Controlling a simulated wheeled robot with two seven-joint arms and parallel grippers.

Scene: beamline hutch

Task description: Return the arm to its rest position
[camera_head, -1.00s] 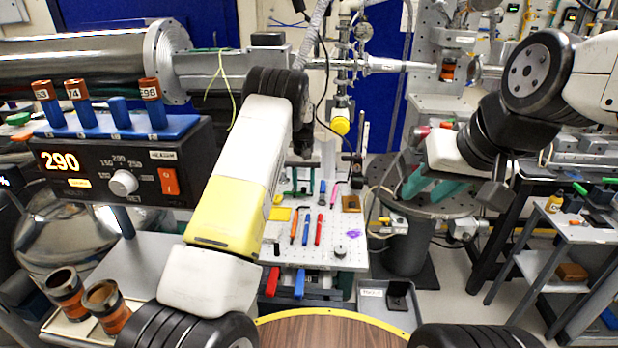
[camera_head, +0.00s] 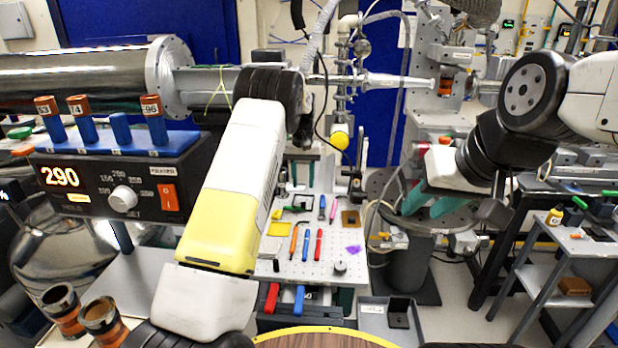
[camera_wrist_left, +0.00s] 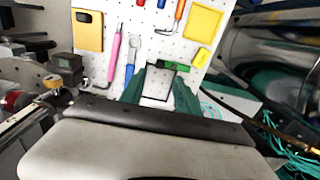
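My left arm crosses the middle of the head view, bent over the white perforated board (camera_head: 285,268). Its gripper fingers are mostly hidden there behind the dark wrist. In the left wrist view the green fingers of my left gripper (camera_wrist_left: 162,88) are apart over the board, with a small dark-edged shape showing between them; I see nothing gripped. My right arm comes in from the right in the head view. The teal fingers of my right gripper (camera_head: 428,201) are apart and empty, in front of a round grey stand (camera_head: 408,260).
A black controller reading 290 (camera_head: 110,188) with a blue vial rack (camera_head: 118,143) stands left. A grey tray (camera_head: 372,318) sits below the board. A side cart (camera_head: 560,245) stands right.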

